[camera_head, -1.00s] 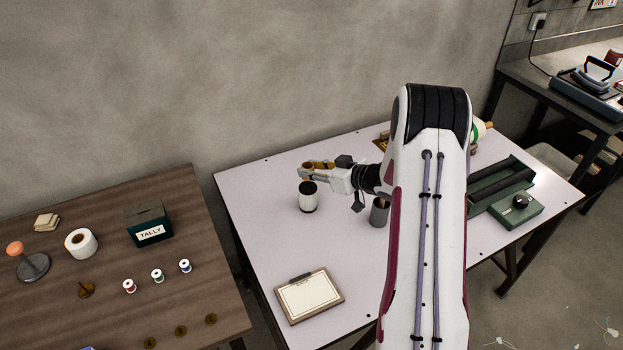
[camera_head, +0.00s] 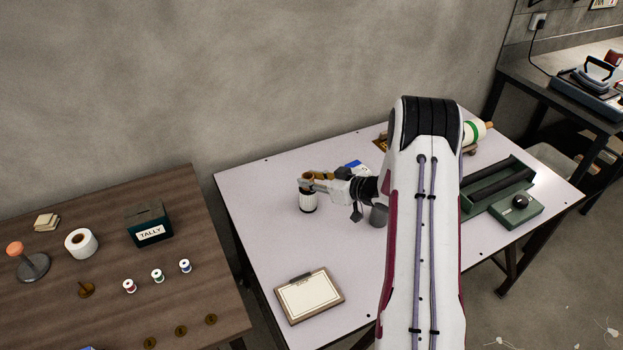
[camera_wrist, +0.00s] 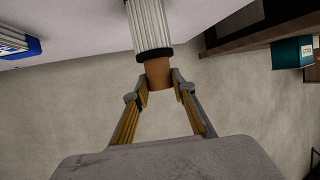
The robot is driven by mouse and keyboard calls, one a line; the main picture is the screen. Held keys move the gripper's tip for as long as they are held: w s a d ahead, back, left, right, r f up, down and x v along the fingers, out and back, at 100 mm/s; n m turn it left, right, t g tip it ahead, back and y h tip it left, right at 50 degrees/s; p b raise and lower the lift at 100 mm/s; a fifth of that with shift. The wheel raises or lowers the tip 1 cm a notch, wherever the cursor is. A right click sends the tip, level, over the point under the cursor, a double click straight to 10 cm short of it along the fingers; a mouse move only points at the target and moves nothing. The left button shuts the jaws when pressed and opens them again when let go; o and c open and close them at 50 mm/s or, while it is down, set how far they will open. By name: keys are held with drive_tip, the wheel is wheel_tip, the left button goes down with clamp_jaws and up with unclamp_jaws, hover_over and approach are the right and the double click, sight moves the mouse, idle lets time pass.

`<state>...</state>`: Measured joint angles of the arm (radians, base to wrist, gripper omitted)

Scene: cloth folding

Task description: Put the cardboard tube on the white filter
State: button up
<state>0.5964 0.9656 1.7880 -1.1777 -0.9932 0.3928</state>
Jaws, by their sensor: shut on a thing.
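The white filter (camera_head: 308,203), a pleated cylinder with a black rim, stands upright on the pale table (camera_head: 260,235). It also shows at the top of the wrist view (camera_wrist: 150,26). My gripper (camera_head: 306,183) is at the filter's top. In the wrist view my gripper (camera_wrist: 160,82) is shut on the brown cardboard tube (camera_wrist: 158,74), one finger on each side. The tube lines up with the filter's black-rimmed end and appears to meet it. Whether it rests there or hovers just above, I cannot tell. In the head view the fingers partly hide the tube.
A grey cylinder (camera_head: 379,216) stands below my wrist. A blue-and-white item (camera_head: 356,167) lies behind it. A clipboard (camera_head: 309,296) lies at the table's front left. A green tray (camera_head: 497,186) is at the right. The table left of the filter is clear.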

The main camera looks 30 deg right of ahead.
drive_tip(key=o, duration=0.7)
drive_tip(key=shift+r, duration=0.2)
drive_tip(key=v, duration=1.2)
